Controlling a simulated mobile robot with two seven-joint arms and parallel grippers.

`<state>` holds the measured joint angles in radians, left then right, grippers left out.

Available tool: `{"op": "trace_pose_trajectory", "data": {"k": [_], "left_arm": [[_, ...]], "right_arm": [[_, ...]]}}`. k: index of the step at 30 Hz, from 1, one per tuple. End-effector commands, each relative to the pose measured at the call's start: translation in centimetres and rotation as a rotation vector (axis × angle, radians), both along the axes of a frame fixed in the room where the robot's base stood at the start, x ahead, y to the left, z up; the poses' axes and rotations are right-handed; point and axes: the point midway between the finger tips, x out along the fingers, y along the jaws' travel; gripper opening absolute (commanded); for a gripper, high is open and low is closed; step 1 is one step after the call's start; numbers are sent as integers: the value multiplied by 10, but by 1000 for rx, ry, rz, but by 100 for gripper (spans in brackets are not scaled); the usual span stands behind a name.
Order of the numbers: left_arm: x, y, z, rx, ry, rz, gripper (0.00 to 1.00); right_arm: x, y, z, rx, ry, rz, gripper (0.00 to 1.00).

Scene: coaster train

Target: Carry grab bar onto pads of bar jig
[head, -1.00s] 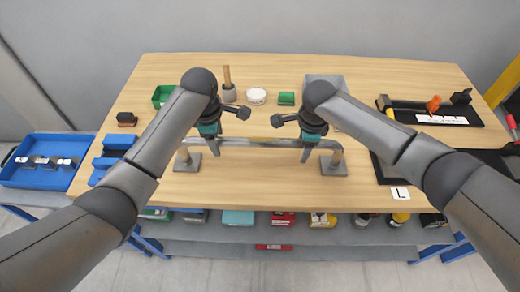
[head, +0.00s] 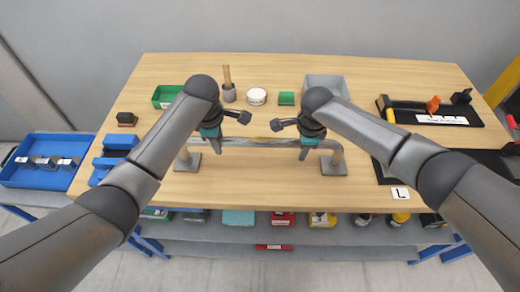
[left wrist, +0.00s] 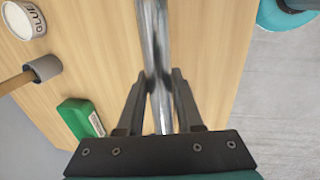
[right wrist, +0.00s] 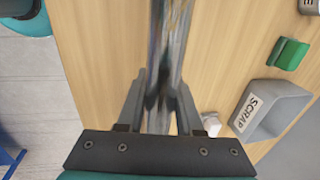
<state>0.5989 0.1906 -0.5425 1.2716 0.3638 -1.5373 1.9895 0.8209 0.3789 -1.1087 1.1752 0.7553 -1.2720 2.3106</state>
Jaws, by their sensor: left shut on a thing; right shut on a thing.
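I cannot tell whether the bar touches the pads. My left gripper (head: 217,146) is shut on the bar near its left end; the bar passes between the fingers in the left wrist view (left wrist: 158,95). My right gripper (head: 306,150) is shut on it near its right end, also in the right wrist view (right wrist: 163,95).
A black tray (head: 405,112) with tools lies at right. Blue blocks (head: 118,141) are at left.

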Motion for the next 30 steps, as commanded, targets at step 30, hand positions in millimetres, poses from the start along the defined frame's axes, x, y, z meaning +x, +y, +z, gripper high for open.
{"op": "trace_pose_trajectory", "data": {"k": [30], "left_arm": [[0, 0, 0, 0, 1, 0, 0]], "right_arm": [[0, 0, 0, 0, 1, 0, 0]]}}
